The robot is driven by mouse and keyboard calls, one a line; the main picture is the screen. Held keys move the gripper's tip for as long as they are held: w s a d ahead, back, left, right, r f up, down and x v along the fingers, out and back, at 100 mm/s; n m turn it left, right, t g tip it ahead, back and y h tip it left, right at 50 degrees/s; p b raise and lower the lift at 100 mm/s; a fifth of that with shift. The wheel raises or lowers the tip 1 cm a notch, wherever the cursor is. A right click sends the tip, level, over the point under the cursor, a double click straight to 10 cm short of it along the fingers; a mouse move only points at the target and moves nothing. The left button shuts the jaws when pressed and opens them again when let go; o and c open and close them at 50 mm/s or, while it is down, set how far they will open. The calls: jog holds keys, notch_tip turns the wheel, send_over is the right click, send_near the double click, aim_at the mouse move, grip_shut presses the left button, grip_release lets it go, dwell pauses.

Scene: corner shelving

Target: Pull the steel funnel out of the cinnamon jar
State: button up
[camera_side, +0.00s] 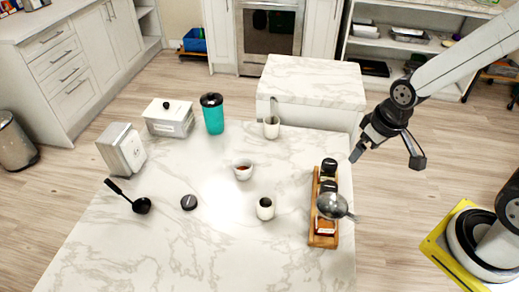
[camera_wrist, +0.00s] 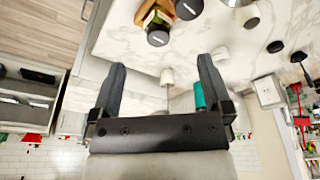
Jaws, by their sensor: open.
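The steel funnel (camera_side: 332,206) sits over the near end of a wooden spice rack (camera_side: 313,210) on the marble counter, with its narrow handle-like end pointing right. The jar under it (camera_side: 325,226) is mostly hidden, with only a reddish label part showing, so I cannot read it as cinnamon. My gripper (camera_side: 386,158) is open and empty, in the air to the right of and above the rack, apart from the funnel. In the wrist view my gripper's fingers (camera_wrist: 161,68) are spread wide with nothing held between them. The funnel is not clearly seen there.
Black-lidded jars (camera_side: 328,166) stand in the rack's far part. Counter in front is clear.

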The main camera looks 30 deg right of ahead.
jog(key=shift+a, duration=0.1)
jog(key=s+a+f+n+g, duration=0.2)
jog(key=a+n, duration=0.1)
jog(key=a, duration=0.7)
jog(key=shift+f+n+g, duration=0.25)
jog(key=shift+n+g, duration=0.05)
jog(key=shift+n, duration=0.1)
jog(key=shift+f, duration=0.2)
